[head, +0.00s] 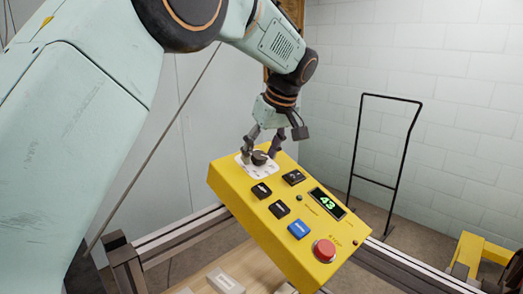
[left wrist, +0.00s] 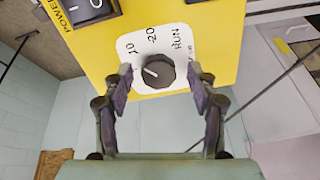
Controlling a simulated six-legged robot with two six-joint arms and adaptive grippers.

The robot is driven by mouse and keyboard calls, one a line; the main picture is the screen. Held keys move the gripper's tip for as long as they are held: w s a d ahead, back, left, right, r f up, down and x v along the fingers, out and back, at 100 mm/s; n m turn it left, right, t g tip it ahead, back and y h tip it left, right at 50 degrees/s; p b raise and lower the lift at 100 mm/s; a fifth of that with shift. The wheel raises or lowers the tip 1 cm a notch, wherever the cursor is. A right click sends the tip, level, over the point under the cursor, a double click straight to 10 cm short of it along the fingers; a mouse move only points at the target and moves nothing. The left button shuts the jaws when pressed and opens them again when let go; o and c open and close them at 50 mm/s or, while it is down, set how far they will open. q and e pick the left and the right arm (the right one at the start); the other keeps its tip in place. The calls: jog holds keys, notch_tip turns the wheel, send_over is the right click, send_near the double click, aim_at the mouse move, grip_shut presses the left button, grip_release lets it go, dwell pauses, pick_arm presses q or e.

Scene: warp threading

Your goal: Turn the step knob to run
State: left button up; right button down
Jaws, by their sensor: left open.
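The step knob (left wrist: 159,73) is a dark, many-sided knob on a white plate on the yellow control box (head: 240,184). In the left wrist view the plate (left wrist: 135,46) reads 10, 20 and RUN, and the knob's white mark points up-left, towards 10. The knob also shows in the head view (head: 260,158). My left gripper (head: 262,147) is at the knob; in the left wrist view its open fingers (left wrist: 158,76) stand on either side, with gaps between them and the knob. My right gripper is in neither view.
A power switch (left wrist: 92,9) is near the plate. A black frame (head: 384,184) stands behind, by the block wall.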

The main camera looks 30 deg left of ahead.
pick_arm(q)
jog(key=shift+s+d+r, duration=0.1)
jog(key=shift+s+d, duration=0.05)
jog(key=shift+d, duration=0.05)
jog(key=shift+c, duration=0.4)
jog(key=shift+w+a, duration=0.25)
jog(key=shift+w, duration=0.05)
jog(key=c, duration=1.1)
jog(key=shift+o, duration=0.2)
